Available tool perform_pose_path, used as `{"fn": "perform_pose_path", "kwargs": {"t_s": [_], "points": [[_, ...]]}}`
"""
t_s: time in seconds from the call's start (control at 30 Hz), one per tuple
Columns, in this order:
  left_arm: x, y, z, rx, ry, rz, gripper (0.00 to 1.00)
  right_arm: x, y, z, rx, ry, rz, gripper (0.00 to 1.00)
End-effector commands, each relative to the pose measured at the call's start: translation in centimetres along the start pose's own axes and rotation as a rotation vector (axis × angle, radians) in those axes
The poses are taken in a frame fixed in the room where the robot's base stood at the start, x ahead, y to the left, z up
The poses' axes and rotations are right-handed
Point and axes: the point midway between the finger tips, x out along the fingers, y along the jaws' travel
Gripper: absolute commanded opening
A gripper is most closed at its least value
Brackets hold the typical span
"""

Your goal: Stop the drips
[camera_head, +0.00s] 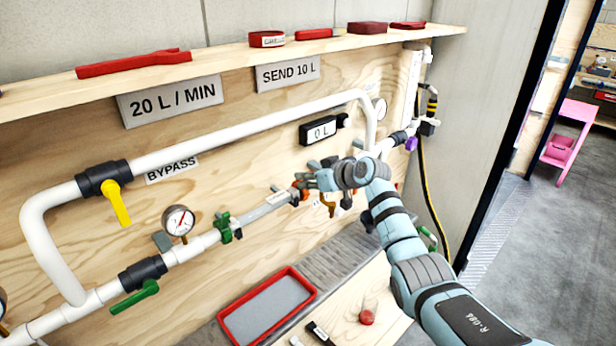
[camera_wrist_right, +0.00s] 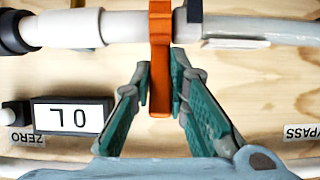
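My right gripper (camera_wrist_right: 161,85) has its two green-padded fingers on either side of an orange flat lever or clamp (camera_wrist_right: 160,50) on the white pipe (camera_wrist_right: 110,28). Both pads appear to touch it, so it looks shut on the piece. In the head view the right gripper (camera_head: 305,183) is at the pipe just below the 0 L display (camera_head: 321,131), with a bit of the orange piece (camera_head: 297,187) showing beside it. A green clamp (camera_head: 225,229) sits farther left on the same pipe, next to a gauge (camera_head: 178,221). No drops can be made out. My left gripper is not in view.
A bypass pipe (camera_head: 255,122) with a yellow-handled valve (camera_head: 115,200) runs above. A green-handled valve (camera_head: 138,298) is at lower left. A red-rimmed tray (camera_head: 232,338) and a red knob (camera_head: 366,317) are below. A shelf (camera_head: 230,56) with red tools overhangs.

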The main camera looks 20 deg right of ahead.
Motion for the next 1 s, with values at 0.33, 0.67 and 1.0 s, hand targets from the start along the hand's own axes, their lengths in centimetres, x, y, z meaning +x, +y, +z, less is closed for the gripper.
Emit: {"fn": "perform_pose_path", "kwargs": {"t_s": [0.33, 0.67, 1.0], "points": [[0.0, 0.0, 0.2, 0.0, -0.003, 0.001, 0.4, 0.1, -0.1, -0.1, -0.002, 0.003, -0.001, 0.35], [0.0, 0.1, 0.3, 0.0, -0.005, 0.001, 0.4, -3.6, 0.1, -0.1, -0.006, 0.004, 0.003, 0.35], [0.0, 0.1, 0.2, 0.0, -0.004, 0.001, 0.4, -11.4, 0.1, 0.0, -0.003, 0.002, 0.001, 0.35]]}}
